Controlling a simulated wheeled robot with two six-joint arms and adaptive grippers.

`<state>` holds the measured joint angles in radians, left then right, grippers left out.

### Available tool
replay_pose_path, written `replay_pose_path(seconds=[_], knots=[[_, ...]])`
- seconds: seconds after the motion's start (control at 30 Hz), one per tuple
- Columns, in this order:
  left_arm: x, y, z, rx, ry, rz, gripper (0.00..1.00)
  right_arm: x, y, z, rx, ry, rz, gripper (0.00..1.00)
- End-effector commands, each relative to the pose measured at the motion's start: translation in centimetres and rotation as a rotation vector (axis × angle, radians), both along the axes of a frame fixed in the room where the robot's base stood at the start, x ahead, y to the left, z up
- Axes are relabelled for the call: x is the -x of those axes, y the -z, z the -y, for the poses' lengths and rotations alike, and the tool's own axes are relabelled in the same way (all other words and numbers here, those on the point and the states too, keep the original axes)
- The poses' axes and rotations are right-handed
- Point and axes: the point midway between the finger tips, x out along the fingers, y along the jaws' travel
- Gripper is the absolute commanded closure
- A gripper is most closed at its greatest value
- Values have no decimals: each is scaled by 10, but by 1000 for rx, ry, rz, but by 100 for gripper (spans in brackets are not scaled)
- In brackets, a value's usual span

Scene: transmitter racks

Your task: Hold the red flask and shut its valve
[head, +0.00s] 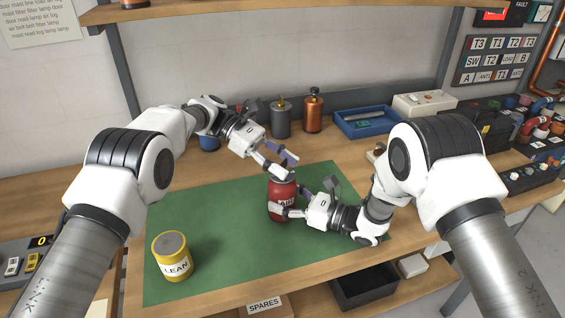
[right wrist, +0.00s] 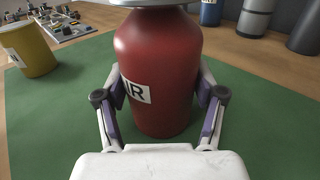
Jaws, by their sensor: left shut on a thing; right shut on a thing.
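The red flask (head: 281,203) stands upright on the green mat, with a white label partly hidden by my right gripper. My right gripper (head: 283,212) is shut on the flask's body from the right side. In the right wrist view its two fingers press on both sides of the red flask (right wrist: 160,75). My left gripper (head: 281,165) reaches down from the upper left and is shut on the valve at the flask's top. Its fingers mostly hide the valve in the head view. A grey disc (right wrist: 160,3) at the flask's top is cut off in the right wrist view.
A yellow flask (head: 173,262) labelled LEAN stands on the green mat (head: 230,240) at front left. Grey (head: 281,122) and copper (head: 313,113) flasks and a blue tray (head: 365,122) stand behind. The mat between the yellow and red flasks is clear.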

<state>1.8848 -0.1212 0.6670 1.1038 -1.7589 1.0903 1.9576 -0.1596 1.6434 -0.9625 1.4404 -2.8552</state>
Motion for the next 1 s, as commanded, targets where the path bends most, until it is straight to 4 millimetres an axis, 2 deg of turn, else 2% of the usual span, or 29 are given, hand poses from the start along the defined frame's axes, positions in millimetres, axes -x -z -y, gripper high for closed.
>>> replay_pose_path(seconds=[0.33, 0.37, 0.4, 0.43, 0.77, 0.87, 1.0], knots=[[0, 0, 0, -2, 1, 1, 93, 1, 1, 0, 1, -2, -2, 83], [0, 0, 0, -2, 1, 1, 55, 1, 1, 0, 1, -2, -2, 83], [0, 0, 0, -2, 1, 1, 41, 1, 1, 0, 1, -2, -3, 83], [0, 0, 0, -2, 1, 1, 31, 1, 1, 0, 1, -2, -3, 83], [0, -2, 0, -1, 2, 1, 31, 0, 1, 0, 0, 0, -4, 83], [-1, -13, 0, -1, 1, 3, 31, 0, 1, 0, 0, 0, -4, 83], [-1, -43, 0, 0, 2, 5, 31, 0, 1, 0, 0, 1, -4, 83]])
